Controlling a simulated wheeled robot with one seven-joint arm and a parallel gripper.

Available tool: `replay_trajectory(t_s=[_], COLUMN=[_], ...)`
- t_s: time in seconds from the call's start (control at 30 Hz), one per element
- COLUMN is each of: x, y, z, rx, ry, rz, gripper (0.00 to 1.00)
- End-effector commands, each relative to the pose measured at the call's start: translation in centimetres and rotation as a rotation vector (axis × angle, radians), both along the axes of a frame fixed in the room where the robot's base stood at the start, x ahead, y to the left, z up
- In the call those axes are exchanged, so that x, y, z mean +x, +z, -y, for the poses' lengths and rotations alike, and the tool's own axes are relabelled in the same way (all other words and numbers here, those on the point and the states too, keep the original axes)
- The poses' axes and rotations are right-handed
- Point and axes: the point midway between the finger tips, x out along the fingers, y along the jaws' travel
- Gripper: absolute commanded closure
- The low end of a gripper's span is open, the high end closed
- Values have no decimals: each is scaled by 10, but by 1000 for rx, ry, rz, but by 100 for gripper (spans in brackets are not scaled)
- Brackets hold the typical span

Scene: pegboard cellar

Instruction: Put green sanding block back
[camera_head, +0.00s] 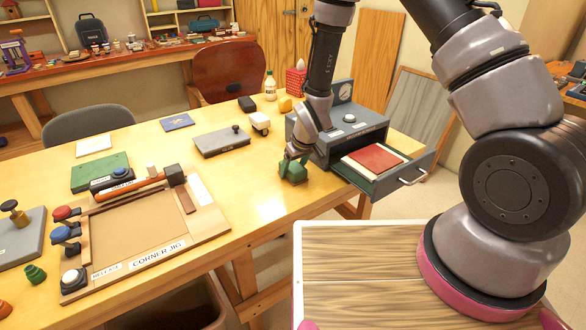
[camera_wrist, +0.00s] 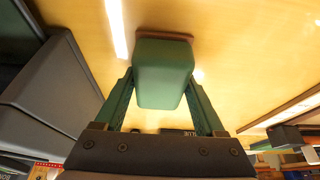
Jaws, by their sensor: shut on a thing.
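The green sanding block (camera_head: 292,173) is at the table's right part, just left of the grey drawer cabinet (camera_head: 345,118). My gripper (camera_head: 297,157) is above it and shut on it. In the wrist view, the block (camera_wrist: 163,72) sits between the two fingers of my gripper (camera_wrist: 160,82), with a reddish-brown layer at its far end. I cannot tell whether the block touches the table or hangs slightly above it. The cabinet's drawer (camera_head: 402,178) is pulled out and holds a red sheet (camera_head: 375,158) over a pale one.
The table between jig and block is clear.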

Motion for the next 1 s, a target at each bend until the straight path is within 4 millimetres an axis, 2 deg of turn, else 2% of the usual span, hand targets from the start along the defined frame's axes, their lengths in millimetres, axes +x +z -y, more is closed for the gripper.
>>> replay_trajectory(t_s=[0.37, 0.4, 0.43, 0.77, 0.87, 1.0], x=[0, 0, 0, 1, -2, -10], y=[-4, -3, -3, 0, 9, 33], z=[0, 0, 0, 0, 2, 8], rx=[1, 1, 1, 0, 0, 1], ry=[0, 0, 0, 0, 0, 1], rz=[1, 1, 1, 1, 2, 4], gripper=[98, 13, 2, 0, 0, 0])
